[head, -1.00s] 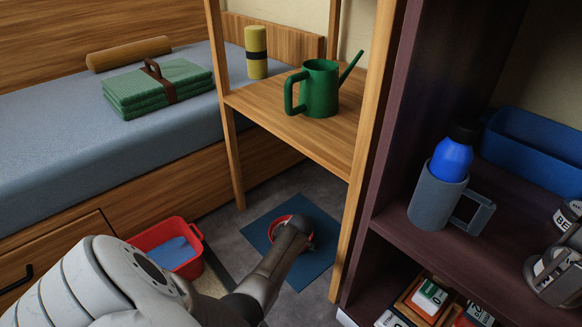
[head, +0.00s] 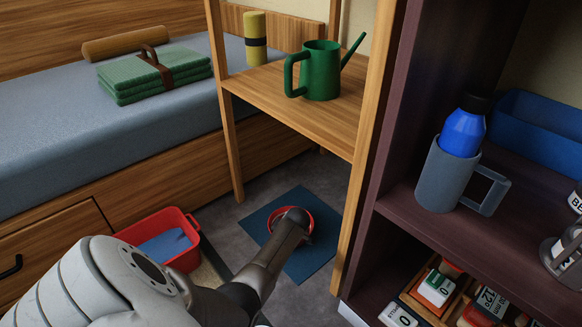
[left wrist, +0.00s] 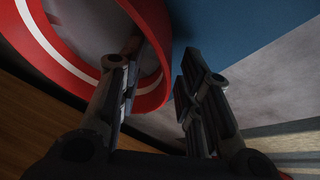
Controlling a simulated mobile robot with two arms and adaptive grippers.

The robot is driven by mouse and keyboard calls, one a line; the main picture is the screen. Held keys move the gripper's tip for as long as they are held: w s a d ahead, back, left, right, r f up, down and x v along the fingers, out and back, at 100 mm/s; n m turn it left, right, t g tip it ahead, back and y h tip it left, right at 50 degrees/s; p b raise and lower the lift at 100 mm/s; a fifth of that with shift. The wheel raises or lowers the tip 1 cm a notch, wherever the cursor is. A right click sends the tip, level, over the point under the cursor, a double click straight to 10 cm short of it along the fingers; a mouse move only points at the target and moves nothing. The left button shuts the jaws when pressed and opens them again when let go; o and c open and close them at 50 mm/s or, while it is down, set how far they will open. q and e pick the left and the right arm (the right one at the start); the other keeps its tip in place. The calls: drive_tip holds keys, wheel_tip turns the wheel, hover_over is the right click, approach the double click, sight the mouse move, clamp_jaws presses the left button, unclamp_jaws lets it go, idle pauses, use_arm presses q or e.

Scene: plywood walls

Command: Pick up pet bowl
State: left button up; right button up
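The pet bowl (head: 309,217) is red and sits on a blue mat (head: 316,262) on the floor; my left arm hides most of it in the head view. In the left wrist view the bowl (left wrist: 152,88) fills the upper left, red with a white stripe. My left gripper (left wrist: 155,66) is open at its rim. One finger appears on the inner side of the bowl wall and the other outside, over the mat, with a gap between them. Contact cannot be told. My right gripper is in neither view.
A wooden shelf post (head: 352,225) stands close right of the mat. A red bin (head: 183,257) with something blue inside stands left. A green watering can (head: 321,72) is on the shelf above. A dark cabinet (head: 385,235) fills the right.

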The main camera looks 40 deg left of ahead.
use_arm(q)
clamp_jaws()
drive_tip(key=shift+r, duration=0.1)
idle(0.3)
